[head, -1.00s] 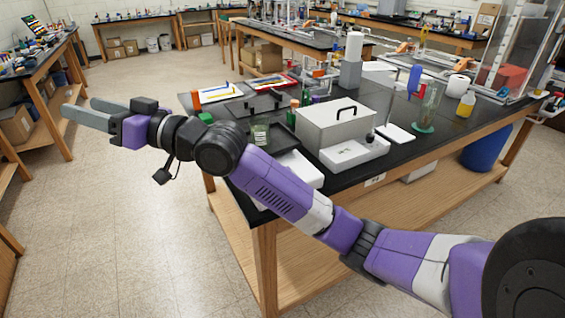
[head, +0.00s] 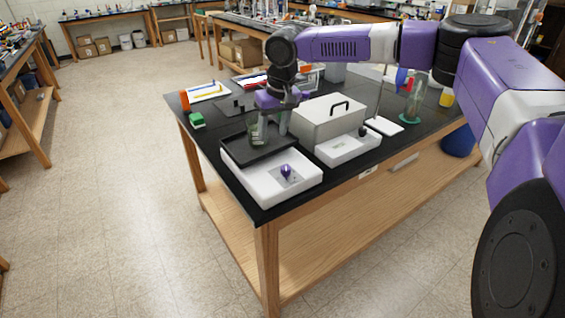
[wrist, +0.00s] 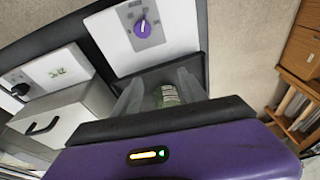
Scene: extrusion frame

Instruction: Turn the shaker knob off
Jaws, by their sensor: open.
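The shaker (head: 262,183) is a low white box with a dark tray (head: 258,143) on top, at the near left corner of the black bench. Its purple knob (head: 286,171) sits on a grey dial plate on the front part; the wrist view shows the knob (wrist: 142,28) with a white pointer line. A glass beaker (head: 255,132) with a green label stands on the tray. My gripper (head: 270,127) points down over the tray, behind the knob, fingers apart around or close to the beaker; I cannot tell whether they touch it. The wrist view shows both fingers (wrist: 157,92).
A grey-white box with a black handle (head: 329,119) and a white base with a black knob (head: 348,147) stand right of the shaker. A green block (head: 197,119) and an orange item (head: 184,101) lie at the left bench edge. The floor left is clear.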

